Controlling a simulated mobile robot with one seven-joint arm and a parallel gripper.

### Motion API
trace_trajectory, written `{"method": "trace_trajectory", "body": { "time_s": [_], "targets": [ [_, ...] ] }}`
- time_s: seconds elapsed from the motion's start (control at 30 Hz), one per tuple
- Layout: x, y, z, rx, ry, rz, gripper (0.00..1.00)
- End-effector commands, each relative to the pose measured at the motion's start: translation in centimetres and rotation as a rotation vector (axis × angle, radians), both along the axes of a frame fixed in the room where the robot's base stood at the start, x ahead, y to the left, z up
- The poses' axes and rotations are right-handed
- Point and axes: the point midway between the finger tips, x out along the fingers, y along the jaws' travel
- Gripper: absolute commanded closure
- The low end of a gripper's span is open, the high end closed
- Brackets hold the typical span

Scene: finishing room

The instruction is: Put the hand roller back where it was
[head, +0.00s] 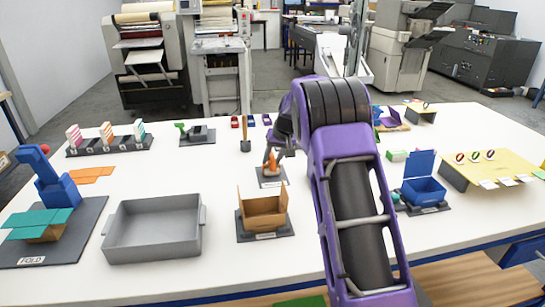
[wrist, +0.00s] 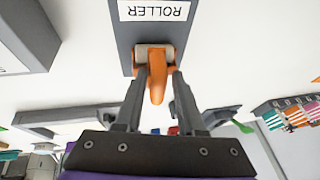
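The hand roller (wrist: 156,82), with an orange handle, is at a dark grey pad labelled ROLLER (wrist: 151,31) in the wrist view. In the head view the orange handle (head: 271,163) rises over its pad (head: 271,181) near the middle of the table. My gripper (wrist: 161,72) has one finger on each side of the handle, with slim gaps visible beside it. The fingers look open around it, and contact at the tips is hard to judge. The lower part of the roller is mostly hidden by the handle and fingers.
An open cardboard box (head: 262,211) and a grey tray (head: 153,230) stand in front and to the left. A blue open box (head: 424,187) is to the right. A brown-handled tool (head: 245,130) stands upright behind left. White table shows between them.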

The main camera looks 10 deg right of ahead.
Motion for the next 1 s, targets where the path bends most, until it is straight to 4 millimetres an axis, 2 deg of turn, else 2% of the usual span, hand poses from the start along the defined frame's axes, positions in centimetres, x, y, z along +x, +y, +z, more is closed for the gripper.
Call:
{"method": "trace_trajectory", "body": {
  "time_s": [0.27, 0.37, 0.47, 0.53, 0.83, 1.0],
  "targets": [
    [0.0, -0.2, 0.0, -0.002, 0.000, -0.002, 0.48],
    [0.0, -0.2, 0.6, -0.003, -0.001, -0.001, 0.48],
    [0.0, -0.1, 1.9, -0.002, -0.002, 0.000, 0.48],
    [-0.4, -0.4, 2.7, -0.001, -0.005, -0.001, 0.48],
    [-3.0, -1.7, 8.9, -0.001, -0.007, -0.003, 0.48],
    [-4.0, -2.2, 11.2, -0.002, -0.005, -0.002, 0.48]
  ]
}}
